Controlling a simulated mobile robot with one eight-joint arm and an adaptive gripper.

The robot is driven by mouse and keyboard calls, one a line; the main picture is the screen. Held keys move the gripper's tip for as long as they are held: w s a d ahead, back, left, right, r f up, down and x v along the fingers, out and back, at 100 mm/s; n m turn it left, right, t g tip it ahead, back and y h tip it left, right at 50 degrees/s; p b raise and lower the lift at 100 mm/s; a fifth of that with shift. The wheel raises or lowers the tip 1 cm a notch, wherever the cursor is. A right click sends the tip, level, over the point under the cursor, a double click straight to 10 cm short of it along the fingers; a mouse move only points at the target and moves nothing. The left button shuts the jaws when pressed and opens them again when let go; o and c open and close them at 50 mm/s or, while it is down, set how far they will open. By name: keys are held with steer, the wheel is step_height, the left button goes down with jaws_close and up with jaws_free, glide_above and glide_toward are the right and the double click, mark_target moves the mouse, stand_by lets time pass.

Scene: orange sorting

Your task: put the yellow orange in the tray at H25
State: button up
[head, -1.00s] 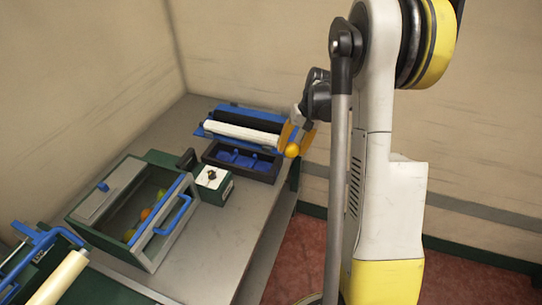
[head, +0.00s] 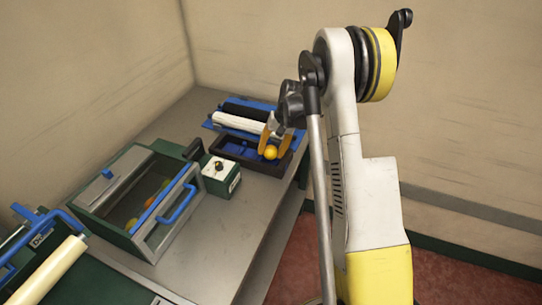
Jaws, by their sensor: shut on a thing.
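My gripper (head: 271,145) is shut on the yellow orange (head: 271,153), which shows below its orange-brown fingers. The orange is over the right part of a dark tray (head: 282,168) with blue compartments inside. I cannot tell from this view how high it is above the tray. My arm and fingers hide part of the tray's far right side. No H25 label is legible on the tray.
A blue rack with a white roller (head: 239,123) and a dark roller stands behind the tray. A small green and white box (head: 219,177) stands left of it. A glass-topped bin (head: 95,192) with several fruits and a blue handle is further left. The front of the grey table (head: 220,235) is clear.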

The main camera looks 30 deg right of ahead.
steer(key=shift+f, duration=0.45)
steer(key=shift+f, duration=0.1)
steer(key=shift+s+f+b, duration=0.2)
steer(key=shift+f+b, duration=0.35)
steer(key=o, duration=1)
steer(key=shift+w, duration=0.1)
steer(key=shift+w+f, duration=0.1)
steer(key=shift+f, duration=0.05)
steer(key=shift+r, duration=0.2)
